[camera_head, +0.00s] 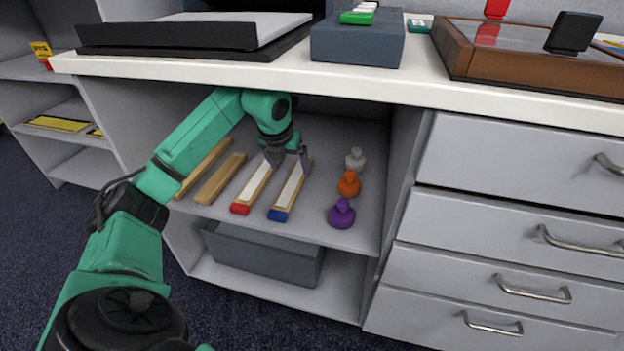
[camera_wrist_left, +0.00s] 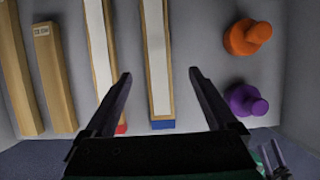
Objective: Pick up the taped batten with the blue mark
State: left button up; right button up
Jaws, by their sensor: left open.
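The batten with the blue mark (camera_head: 287,195) lies on the shelf inside the open desk compartment, its blue end toward the shelf's front edge and a long white strip along its top. It also shows in the wrist view (camera_wrist_left: 157,60). My left gripper (camera_head: 289,160) is open over the far part of this batten. In the wrist view its fingertips (camera_wrist_left: 160,74) stand on either side of the batten, apart from it; their height above the shelf is hard to tell. A similar batten with a red end (camera_head: 252,187) lies just left of it.
Two plain wooden battens (camera_head: 220,178) lie further left, partly behind my arm. Grey, orange (camera_head: 349,184) and purple (camera_head: 342,214) knobbed pieces stand to the right. The white desktop (camera_head: 230,72) overhangs the shelf; a grey bin (camera_head: 262,254) sits below.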

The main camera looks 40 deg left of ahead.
aim_at(294, 181)
pick_arm(q)
jog(key=shift+w+f, duration=0.15)
jog(key=shift+w, duration=0.2)
jog(key=b+x, duration=0.1)
jog(key=x, duration=0.1)
jog(key=b+x, duration=0.1)
jog(key=x, duration=0.1)
jog(key=b+x, duration=0.1)
jog(key=x, duration=0.1)
jog(key=shift+s+a+f+b, duration=0.15)
jog(key=shift+a+f+b, duration=0.15)
jog(key=shift+b, duration=0.1)
jog(key=shift+f, duration=0.35)
jog(key=shift+r, duration=0.15)
pick_arm(e)
jog(key=shift+m+t, duration=0.3)
jog(key=shift+t, duration=0.1)
jog(key=f, duration=0.4)
jog(key=shift+w, duration=0.25)
pick_arm(q)
grip_shut()
